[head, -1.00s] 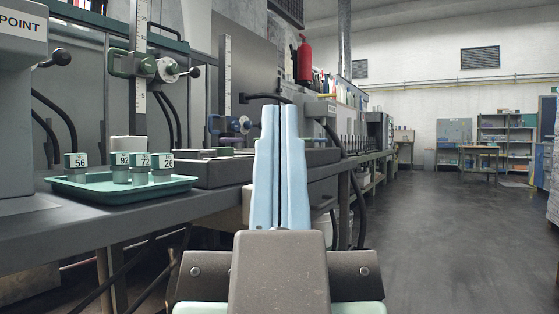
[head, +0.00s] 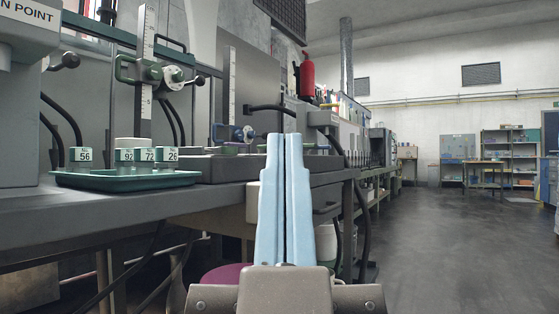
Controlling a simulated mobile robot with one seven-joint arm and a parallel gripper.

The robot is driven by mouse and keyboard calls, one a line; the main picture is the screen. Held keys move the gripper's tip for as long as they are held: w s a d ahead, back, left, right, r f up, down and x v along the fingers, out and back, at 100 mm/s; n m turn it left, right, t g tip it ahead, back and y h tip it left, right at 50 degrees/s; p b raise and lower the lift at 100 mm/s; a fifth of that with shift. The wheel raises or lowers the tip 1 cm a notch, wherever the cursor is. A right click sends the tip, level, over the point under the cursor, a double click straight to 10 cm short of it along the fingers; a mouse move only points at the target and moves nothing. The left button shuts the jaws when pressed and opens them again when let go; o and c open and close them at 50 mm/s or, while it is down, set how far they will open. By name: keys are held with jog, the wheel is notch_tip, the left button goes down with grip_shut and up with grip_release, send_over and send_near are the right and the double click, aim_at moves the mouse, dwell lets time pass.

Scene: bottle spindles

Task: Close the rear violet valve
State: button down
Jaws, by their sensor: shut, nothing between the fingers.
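The rear valve (head: 238,134) sits on the farther upright scale, behind the bench top. A nearer valve (head: 173,78) with a green handle and pale knob is on the front scale.
A green tray (head: 120,181) with several numbered blocks stands on the grey bench (head: 130,213) at left. A low dark box (head: 230,166) lies behind it. A dark violet round thing (head: 222,273) shows below the bench beside my fingers. The floor (head: 440,240) at right is clear.

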notch_tip(320, 180, up, 32)
jog(key=p, duration=3.1)
jog(key=shift+p, duration=0.4)
jog(key=shift+w, duration=0.1)
